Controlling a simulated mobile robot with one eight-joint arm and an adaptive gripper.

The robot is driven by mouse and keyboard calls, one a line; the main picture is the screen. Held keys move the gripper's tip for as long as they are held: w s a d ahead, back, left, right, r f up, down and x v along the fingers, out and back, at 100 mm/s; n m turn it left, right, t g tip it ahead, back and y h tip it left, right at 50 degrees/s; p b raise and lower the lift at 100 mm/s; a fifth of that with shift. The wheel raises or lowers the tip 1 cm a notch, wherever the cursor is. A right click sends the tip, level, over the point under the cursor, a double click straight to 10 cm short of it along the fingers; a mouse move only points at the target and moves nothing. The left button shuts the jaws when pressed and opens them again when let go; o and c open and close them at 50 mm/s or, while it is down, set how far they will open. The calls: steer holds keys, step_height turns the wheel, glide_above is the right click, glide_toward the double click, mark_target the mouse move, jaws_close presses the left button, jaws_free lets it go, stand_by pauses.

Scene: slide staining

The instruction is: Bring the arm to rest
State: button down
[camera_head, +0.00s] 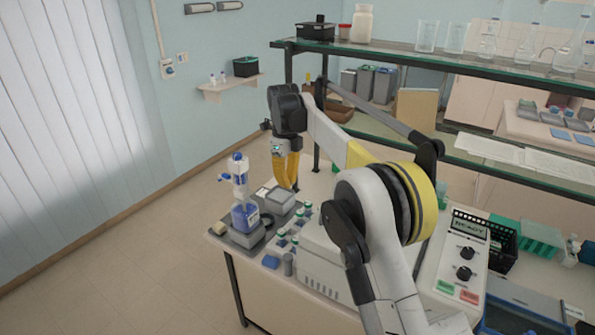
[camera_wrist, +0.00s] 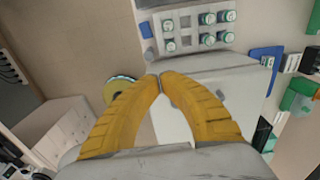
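My gripper (camera_head: 286,184) hangs fingers-down at the far left part of the bench in the head view, above the area behind the grey boxes. In the wrist view its two yellow fingers (camera_wrist: 160,79) meet at the tips, with nothing visible between them. My arm reaches from the lower right across the bench, its forearm raised.
Grey boxes (camera_head: 280,201) and several green-capped vials (camera_head: 281,238) stand near the bottle. A device with a READY display (camera_head: 467,226) is at the right. A glass shelf (camera_head: 455,63) with glassware spans behind my arm. The floor at left is clear.

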steer(key=s+d+r+n+t+b, duration=0.1)
steer(key=s+d+n+t+b, duration=0.1)
steer(key=s+d+n+b, duration=0.55)
steer(key=s+d+r+n+t+b, duration=0.2)
steer(key=s+d+n+b, duration=0.25)
steer(key=s+d, duration=0.55)
steer(key=s+d+f+n+t+b, duration=0.1)
steer(key=s+d+f+n+b, duration=0.3)
steer(key=s+f, duration=0.5)
steer(key=s+d+f+n+t+b, duration=0.2)
steer(key=s+d+f+n+b, duration=0.1)
steer(key=s+f+n, duration=0.4)
steer(key=s+d+f, duration=0.1)
steer(key=s+f, duration=0.1)
steer(key=s, duration=0.2)
steer(key=shift+s+f+n+b, duration=0.15)
steer(key=shift+s+n+b, duration=0.15)
steer(key=shift+s+b, duration=0.05)
stand_by(0.6)
